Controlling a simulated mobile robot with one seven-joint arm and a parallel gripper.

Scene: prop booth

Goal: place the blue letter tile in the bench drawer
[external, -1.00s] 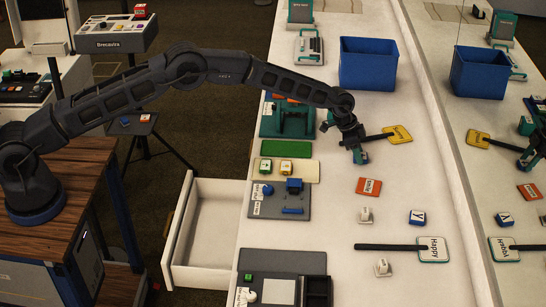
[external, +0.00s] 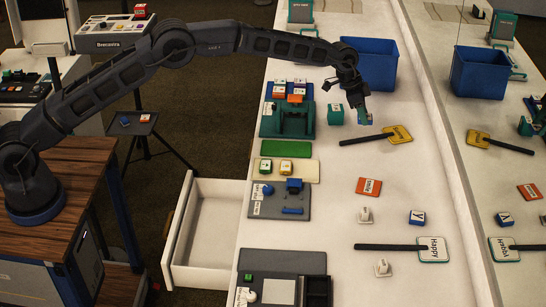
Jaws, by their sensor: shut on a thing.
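My gripper (external: 361,112) is above the white bench, in front of the blue bin and beside the yellow paddle's handle. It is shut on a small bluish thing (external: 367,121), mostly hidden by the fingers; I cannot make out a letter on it. A blue tile with a white face and a dark letter (external: 417,217) lies on the bench at the right, well apart from my gripper. The bench drawer (external: 176,232) is pulled open at the bench's left side, and its visible floor looks empty.
A blue bin (external: 380,66) stands at the back. A yellow paddle (external: 397,134), an orange card (external: 368,186), a "Happy" paddle (external: 433,248) and a teal block (external: 336,114) lie on the bench. Trays of small pieces line its left edge. A mirror runs along the right.

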